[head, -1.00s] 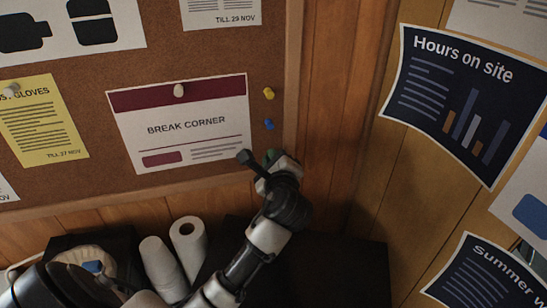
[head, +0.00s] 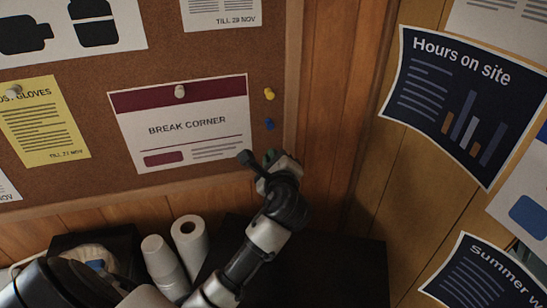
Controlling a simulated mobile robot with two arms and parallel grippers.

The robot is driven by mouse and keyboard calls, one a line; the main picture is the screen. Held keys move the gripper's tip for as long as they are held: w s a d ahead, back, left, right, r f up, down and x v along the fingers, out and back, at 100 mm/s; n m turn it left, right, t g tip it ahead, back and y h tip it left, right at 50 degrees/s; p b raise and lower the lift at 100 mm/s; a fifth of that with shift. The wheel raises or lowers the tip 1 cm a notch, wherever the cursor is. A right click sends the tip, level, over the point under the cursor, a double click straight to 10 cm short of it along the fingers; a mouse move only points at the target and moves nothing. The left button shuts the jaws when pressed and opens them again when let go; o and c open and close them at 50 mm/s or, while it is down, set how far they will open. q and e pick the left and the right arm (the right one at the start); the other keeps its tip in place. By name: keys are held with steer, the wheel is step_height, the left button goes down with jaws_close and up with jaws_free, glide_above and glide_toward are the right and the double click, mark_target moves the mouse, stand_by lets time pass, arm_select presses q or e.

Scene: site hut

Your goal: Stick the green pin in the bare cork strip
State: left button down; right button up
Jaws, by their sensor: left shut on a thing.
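The cork board (head: 85,183) fills the left and middle of the head view. A narrow bare cork strip (head: 269,60) runs between the notices and the board's wooden right edge. A yellow pin (head: 269,94) and a blue pin (head: 269,124) are in that strip, one above the other. My left gripper (head: 271,160) is at the strip's lower end, below the blue pin, by the lower right corner of the break corner notice (head: 187,127). It is shut on the green pin (head: 271,155), which is mostly hidden by the fingers. I cannot tell whether the pin touches the cork.
A white pin (head: 180,91) holds the break corner notice. A yellow notice (head: 42,121) hangs at left.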

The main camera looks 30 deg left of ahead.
stand_by(0.5)
arm_select(q)
steer(key=shift+p+x, duration=0.3)
steer(key=shift+x, duration=0.65)
stand_by(0.5)
steer(key=shift+r+p, duration=0.1)
steer(key=shift+p, duration=0.25)
stand_by(1.4)
steer(key=shift+s+p, duration=0.1)
steer(key=shift+p, duration=0.3)
stand_by(1.6)
steer(key=c, duration=1.1)
jaws_free()
